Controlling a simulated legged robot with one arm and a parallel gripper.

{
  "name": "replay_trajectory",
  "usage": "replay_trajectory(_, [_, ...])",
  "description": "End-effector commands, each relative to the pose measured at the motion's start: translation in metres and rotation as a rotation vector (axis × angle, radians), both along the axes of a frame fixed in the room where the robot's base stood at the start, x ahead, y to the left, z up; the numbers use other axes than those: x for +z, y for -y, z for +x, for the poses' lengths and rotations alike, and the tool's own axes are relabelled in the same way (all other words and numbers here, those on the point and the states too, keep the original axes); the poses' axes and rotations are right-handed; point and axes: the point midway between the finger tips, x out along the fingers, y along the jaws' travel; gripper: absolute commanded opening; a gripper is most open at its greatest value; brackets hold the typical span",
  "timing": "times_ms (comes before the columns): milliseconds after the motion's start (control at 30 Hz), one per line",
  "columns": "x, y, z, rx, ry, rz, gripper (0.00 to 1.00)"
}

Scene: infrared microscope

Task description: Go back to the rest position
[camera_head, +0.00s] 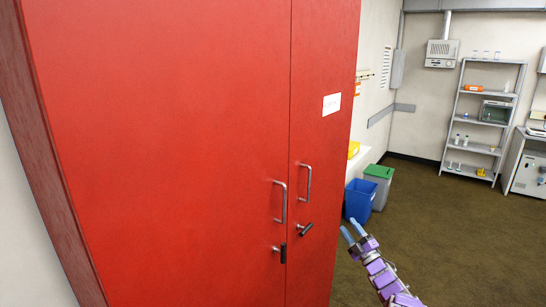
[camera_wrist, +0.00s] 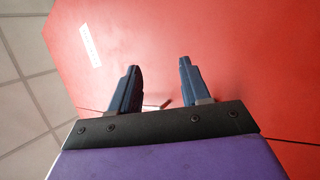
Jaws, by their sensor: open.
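My gripper (camera_head: 351,229) is at the lower right in the head view, on the purple arm, beside the right edge of the red cabinet (camera_head: 165,130). In the wrist view my gripper (camera_wrist: 157,82) has its two blue fingers apart, with nothing between them. The red cabinet front (camera_wrist: 240,60) fills most of the wrist view behind the fingers. Both cabinet doors look shut. They carry a left handle (camera_head: 282,203), a right handle (camera_head: 307,183) and two dark lock levers below. A white label (camera_head: 332,104) is on the right door. My gripper looks clear of the handles.
A blue bin (camera_head: 360,200) and a grey bin with a green lid (camera_head: 379,180) stand right of the cabinet. A metal shelf (camera_head: 478,150) holds small items at the back wall. Brown floor (camera_head: 450,230) is open at the right.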

Motion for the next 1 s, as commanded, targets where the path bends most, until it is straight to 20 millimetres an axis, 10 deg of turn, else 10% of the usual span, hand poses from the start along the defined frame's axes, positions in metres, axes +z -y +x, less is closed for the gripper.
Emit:
replay_trajectory(467, [0.094, 0.009, 0.038, -0.253, -0.407, 0.253, 0.47])
replay_trajectory(1000, [0.123, -0.028, -0.058, -0.477, -0.948, 0.505, 0.47])
